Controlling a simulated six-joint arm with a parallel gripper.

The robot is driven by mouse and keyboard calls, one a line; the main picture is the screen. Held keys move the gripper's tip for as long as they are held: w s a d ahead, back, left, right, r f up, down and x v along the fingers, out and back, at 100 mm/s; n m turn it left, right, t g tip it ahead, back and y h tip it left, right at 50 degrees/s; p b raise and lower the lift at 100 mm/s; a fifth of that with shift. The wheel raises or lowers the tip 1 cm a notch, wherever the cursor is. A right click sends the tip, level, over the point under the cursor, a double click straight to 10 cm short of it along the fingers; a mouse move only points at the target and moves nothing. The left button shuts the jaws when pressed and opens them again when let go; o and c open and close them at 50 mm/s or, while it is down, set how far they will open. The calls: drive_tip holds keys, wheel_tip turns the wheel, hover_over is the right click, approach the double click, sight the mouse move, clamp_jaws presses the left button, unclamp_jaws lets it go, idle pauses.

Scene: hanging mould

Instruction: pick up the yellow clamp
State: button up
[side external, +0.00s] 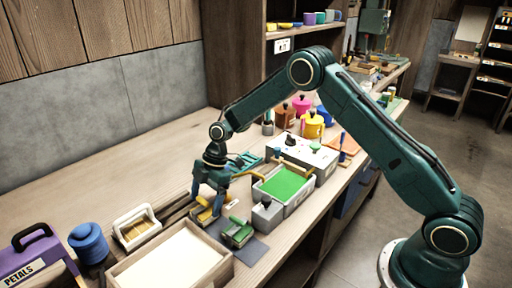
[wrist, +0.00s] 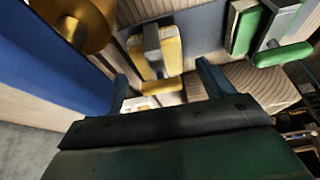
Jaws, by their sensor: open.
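The yellow clamp (side external: 207,217) lies on the bench under my gripper (side external: 209,200), partly hidden by the fingers in the side view. In the wrist view the yellow clamp (wrist: 171,52) has yellow sides, a grey middle part and a rounded yellow bar at its near end. My gripper (wrist: 162,73) is open there, with one dark finger to each side of the clamp's near end. Nothing is held between the fingers. Whether the fingers touch the clamp cannot be told.
A green clamp (side external: 237,233) lies close by on a grey mat (side external: 252,250). A sand-filled wooden tray (side external: 168,262) is in front, a bin with green content (side external: 285,185) to the right.

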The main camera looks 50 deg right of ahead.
drive_tip(key=shift+x, duration=1.35)
drive_tip(key=c, duration=1.1)
